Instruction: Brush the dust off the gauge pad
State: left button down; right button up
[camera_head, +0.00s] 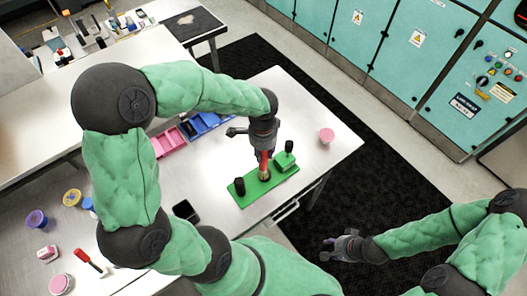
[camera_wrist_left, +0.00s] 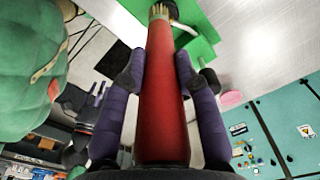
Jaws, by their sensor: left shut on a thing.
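My left gripper (camera_head: 263,150) is shut on a brush with a red handle (camera_head: 264,165). In the left wrist view the red handle (camera_wrist_left: 162,100) lies between the two purple fingers, with pale bristles (camera_wrist_left: 158,12) at its far end. The brush points down at a green board (camera_head: 253,191) on the white table, which carries black knobs and a raised green block (camera_head: 285,161). The bristles are close to the board; whether they touch is unclear. I cannot make out the gauge pad's surface or any dust. My right gripper (camera_head: 328,249) looks open and empty, off the table's front edge.
Pink and blue bins (camera_head: 170,141) stand behind my left arm. A pink round item (camera_head: 326,135) lies right of the board. A red-handled tool (camera_head: 90,261), a purple cup (camera_head: 36,219) and a yellow ring (camera_head: 72,198) sit at the left. A black tray (camera_head: 186,211) lies nearer the board.

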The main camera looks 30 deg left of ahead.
pick_arm(q)
jog(key=w, duration=0.2)
jog(key=shift+w+d, duration=0.35)
jog(key=shift+a+f, duration=0.1)
jog(key=shift+s+a+f, duration=0.15)
jog(key=shift+s+a, duration=0.15)
jog(key=shift+s, duration=0.4)
jog(key=shift+s+a+f, duration=0.1)
jog(key=shift+s+a, duration=0.15)
jog(key=shift+s, duration=0.4)
jog(key=shift+w+d+r, duration=0.15)
jog(key=shift+w+d, duration=0.1)
jog(key=shift+w, duration=0.2)
jog(key=shift+w+d+r, duration=0.1)
jog(key=shift+w+d, duration=0.1)
jog(key=shift+w, duration=0.2)
jog(key=shift+r, duration=0.15)
